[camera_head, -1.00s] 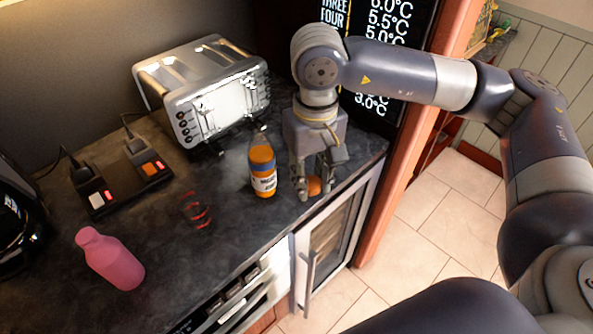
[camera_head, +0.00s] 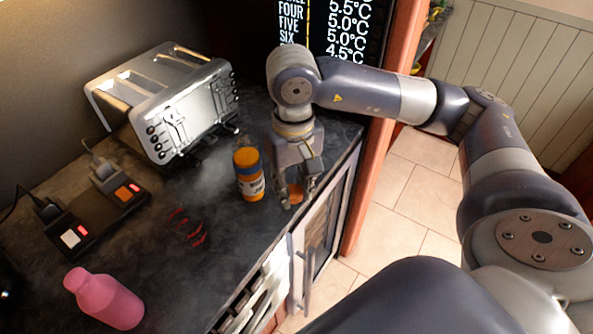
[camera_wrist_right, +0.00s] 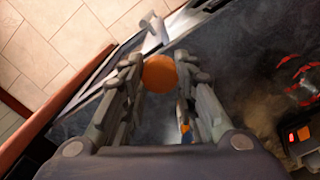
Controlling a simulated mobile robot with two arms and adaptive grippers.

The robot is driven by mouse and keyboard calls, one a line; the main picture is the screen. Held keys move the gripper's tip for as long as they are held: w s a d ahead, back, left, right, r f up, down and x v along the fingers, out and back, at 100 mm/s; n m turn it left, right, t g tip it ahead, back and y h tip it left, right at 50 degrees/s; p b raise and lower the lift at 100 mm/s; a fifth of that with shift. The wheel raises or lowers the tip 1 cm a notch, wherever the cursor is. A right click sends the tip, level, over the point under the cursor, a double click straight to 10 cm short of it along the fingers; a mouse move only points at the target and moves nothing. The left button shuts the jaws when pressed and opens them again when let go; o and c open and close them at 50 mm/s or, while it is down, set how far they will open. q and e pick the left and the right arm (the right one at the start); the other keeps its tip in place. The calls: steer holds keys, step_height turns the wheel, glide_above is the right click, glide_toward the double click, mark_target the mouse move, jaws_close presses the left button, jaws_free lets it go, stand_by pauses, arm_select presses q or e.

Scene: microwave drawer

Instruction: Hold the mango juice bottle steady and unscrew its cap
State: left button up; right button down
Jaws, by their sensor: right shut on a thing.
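The mango juice bottle (camera_head: 249,175), orange with a white label, stands upright on the dark counter. My right gripper (camera_head: 298,195) points down just right of it, near the counter's front edge, apart from the bottle. It is shut on a round orange piece that looks like the cap (camera_wrist_right: 159,74), held between the fingertips in the right wrist view. In the head view the fingers partly hide this piece. I cannot make out the bottle's mouth clearly. My left gripper is not in view.
A silver toaster (camera_head: 180,110) stands behind the bottle. A pink bottle (camera_head: 104,298) is at the front left. A clear thing with red rings (camera_head: 188,225) stands left of the mango bottle. Black boxes with lit switches (camera_head: 120,190) lie further left. The counter edge drops to a tiled floor.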

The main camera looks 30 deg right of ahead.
steer(key=s+d+f+m+b, duration=0.2)
steer(key=s+d+f, duration=0.1)
steer(key=d+f, duration=0.25)
steer(key=w+d+p, duration=0.1)
steer(key=w+p, duration=0.1)
steer(key=w, duration=0.3)
steer(key=w+d+p, duration=0.1)
steer(key=w+p, duration=0.1)
steer(key=w, duration=0.3)
steer(key=w+d+p, duration=0.1)
steer(key=w, duration=0.5)
steer(key=shift+d+f+p, duration=0.35)
steer(key=shift+d+p, duration=0.05)
step_height(320, 180, down, 2)
steer(key=shift+s+f+p, duration=0.15)
steer(key=shift+f+p, duration=0.1)
steer(key=shift+p, duration=0.55)
steer(key=shift+f, duration=0.55)
steer(key=shift+f, duration=0.1)
steer(key=shift+f, duration=0.15)
steer(key=c, duration=1.3)
jaws_free()
